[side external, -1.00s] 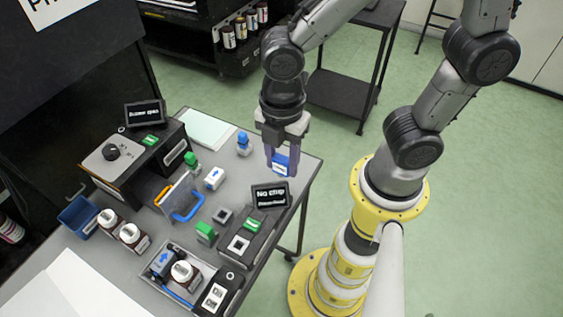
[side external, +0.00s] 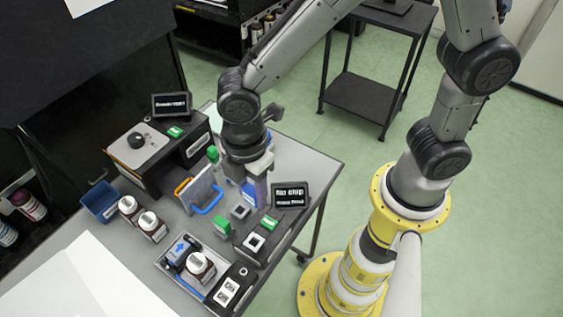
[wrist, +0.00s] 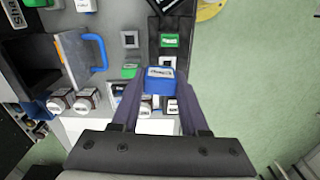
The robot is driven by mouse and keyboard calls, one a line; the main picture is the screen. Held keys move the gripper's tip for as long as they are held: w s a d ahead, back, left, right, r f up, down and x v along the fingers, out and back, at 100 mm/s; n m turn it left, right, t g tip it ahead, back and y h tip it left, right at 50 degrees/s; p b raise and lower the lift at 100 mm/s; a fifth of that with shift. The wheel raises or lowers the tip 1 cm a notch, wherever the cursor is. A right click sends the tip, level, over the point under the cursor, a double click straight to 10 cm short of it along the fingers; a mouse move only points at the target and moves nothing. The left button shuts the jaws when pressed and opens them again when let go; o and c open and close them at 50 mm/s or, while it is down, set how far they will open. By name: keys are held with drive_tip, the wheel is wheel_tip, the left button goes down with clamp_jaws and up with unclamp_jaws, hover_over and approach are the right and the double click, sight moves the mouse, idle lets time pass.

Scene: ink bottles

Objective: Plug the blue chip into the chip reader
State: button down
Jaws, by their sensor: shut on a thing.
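The blue chip (wrist: 160,80), with a white label, sits between the two fingers of my gripper (wrist: 157,92). In the side view my gripper (side external: 254,192) is shut on it above the table, behind the chip reader. The chip (side external: 249,194) is partly covered by the fingers there. The chip reader (side external: 265,250) is a black box with a green label, a white-framed square socket (side external: 254,242) and a small screen (side external: 291,195) reading "No chip". In the wrist view the socket (wrist: 167,61) shows just beyond the chip.
A green chip (side external: 222,226) and a small square socket piece (side external: 240,211) are beside the reader. A clear panel with a blue handle (side external: 208,202) stands to the left. A tray (side external: 172,268) holds a bottle. Two bottles (side external: 152,226) and a blue bin (side external: 100,202) are farther left.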

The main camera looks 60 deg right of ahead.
drive_tip(key=shift+n, duration=0.5)
drive_tip(key=shift+s+a+f, duration=0.25)
drive_tip(key=shift+a+f, duration=0.3)
drive_tip(key=shift+f, duration=1)
drive_tip(key=shift+s+a+f, duration=0.3)
drive_tip(key=shift+a+f, duration=0.2)
drive_tip(key=shift+f, duration=1.05)
drive_tip(key=shift+s+a+f, duration=0.25)
drive_tip(key=shift+a+f, duration=0.3)
drive_tip(key=shift+f, duration=1)
drive_tip(key=shift+f, duration=0.7)
unclamp_jaws()
wheel_tip(320, 180, up, 7)
